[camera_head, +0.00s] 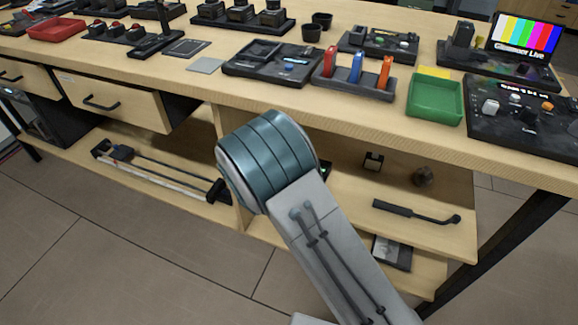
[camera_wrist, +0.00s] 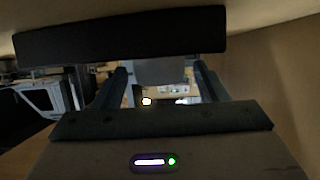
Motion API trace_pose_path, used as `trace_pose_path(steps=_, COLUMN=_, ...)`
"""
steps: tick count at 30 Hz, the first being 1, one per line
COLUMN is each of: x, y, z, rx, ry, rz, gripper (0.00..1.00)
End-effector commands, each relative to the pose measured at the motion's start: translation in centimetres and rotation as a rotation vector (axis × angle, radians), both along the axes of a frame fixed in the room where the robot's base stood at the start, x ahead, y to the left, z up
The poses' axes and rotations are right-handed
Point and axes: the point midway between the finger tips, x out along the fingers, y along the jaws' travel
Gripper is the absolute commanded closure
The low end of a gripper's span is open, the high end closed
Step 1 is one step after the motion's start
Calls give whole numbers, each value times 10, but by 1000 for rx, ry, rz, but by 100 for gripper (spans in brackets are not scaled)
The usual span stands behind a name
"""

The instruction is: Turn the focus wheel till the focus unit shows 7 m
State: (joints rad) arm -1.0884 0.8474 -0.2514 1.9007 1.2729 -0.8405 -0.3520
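I cannot tell for sure which device is the focus unit or which part is its wheel. A black panel (camera_head: 543,137) at the right end of the bench has knobs and a small lit display, whose text is too small to read. Another dark unit with small knobs (camera_head: 378,44) stands near the back of the bench. My gripper is hidden in the head view, where my arm reaches up to the bench front. In the wrist view my gripper (camera_wrist: 160,78) shows two dark fingers set apart, with nothing seen held between them.
The wooden bench (camera_head: 200,92) carries a green tray (camera_head: 435,100), a rack with red, blue and orange items (camera_head: 358,75), a red tray (camera_head: 56,28) and a colour-bar monitor (camera_head: 527,38). Drawers and a shelf (camera_head: 440,232) with tools lie below. Floor is clear in front.

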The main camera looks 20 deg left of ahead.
Motion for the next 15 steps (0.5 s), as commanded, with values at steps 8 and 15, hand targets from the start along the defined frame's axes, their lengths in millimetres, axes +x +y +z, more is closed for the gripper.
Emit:
trace_pose_path(steps=8, x=-4, y=1, z=3, rx=0, ry=0, rz=0, gripper=34)
trace_pose_path(steps=15, x=-41, y=6, z=20, rx=0, ry=1, rz=3, gripper=34)
